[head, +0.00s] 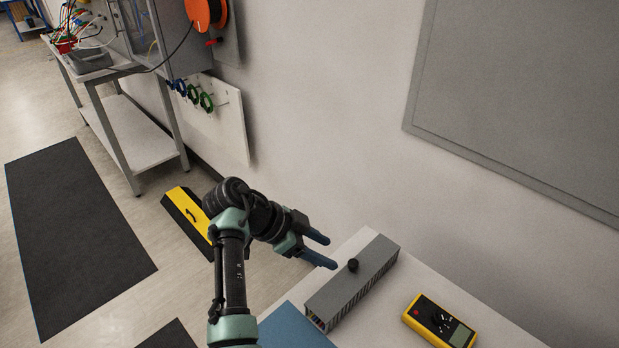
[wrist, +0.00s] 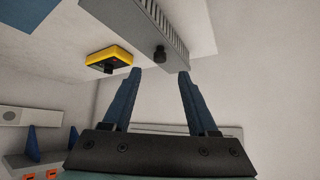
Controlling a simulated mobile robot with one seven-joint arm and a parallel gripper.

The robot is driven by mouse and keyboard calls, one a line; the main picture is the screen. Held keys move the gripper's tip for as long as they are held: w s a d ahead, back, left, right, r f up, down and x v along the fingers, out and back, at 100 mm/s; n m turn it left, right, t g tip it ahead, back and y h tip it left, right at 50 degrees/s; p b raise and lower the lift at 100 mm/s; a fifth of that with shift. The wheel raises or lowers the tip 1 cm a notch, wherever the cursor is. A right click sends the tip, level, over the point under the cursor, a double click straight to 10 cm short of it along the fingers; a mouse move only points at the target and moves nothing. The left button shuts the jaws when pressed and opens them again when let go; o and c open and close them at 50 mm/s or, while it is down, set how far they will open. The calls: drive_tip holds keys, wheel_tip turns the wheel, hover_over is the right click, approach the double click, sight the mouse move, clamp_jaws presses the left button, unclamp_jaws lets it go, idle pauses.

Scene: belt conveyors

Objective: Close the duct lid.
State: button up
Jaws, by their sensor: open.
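The duct (head: 345,299) is a long grey box with slotted sides on the white table. Its flat grey lid (head: 372,257) lies along the top and carries a round black knob (head: 353,265). Coloured wires (head: 316,321) show at the duct's near end; whether the lid sits flush there I cannot tell. In the wrist view the duct (wrist: 174,45) crosses the top, and the knob (wrist: 160,53) appears between and beyond the fingertips. My gripper (head: 331,253) is open and empty, just left of the knob in the head view, apart from it. Its blue fingers also show in the wrist view (wrist: 160,72).
A yellow multimeter (head: 439,321) lies right of the duct. A blue mat (head: 295,329) lies at its near left. The wall (head: 460,220) rises behind the table. A yellow-and-black box (head: 188,213) is on the floor to the left. White table surface is free around the duct.

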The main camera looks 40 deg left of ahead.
drive_tip(key=shift+v, duration=2.25)
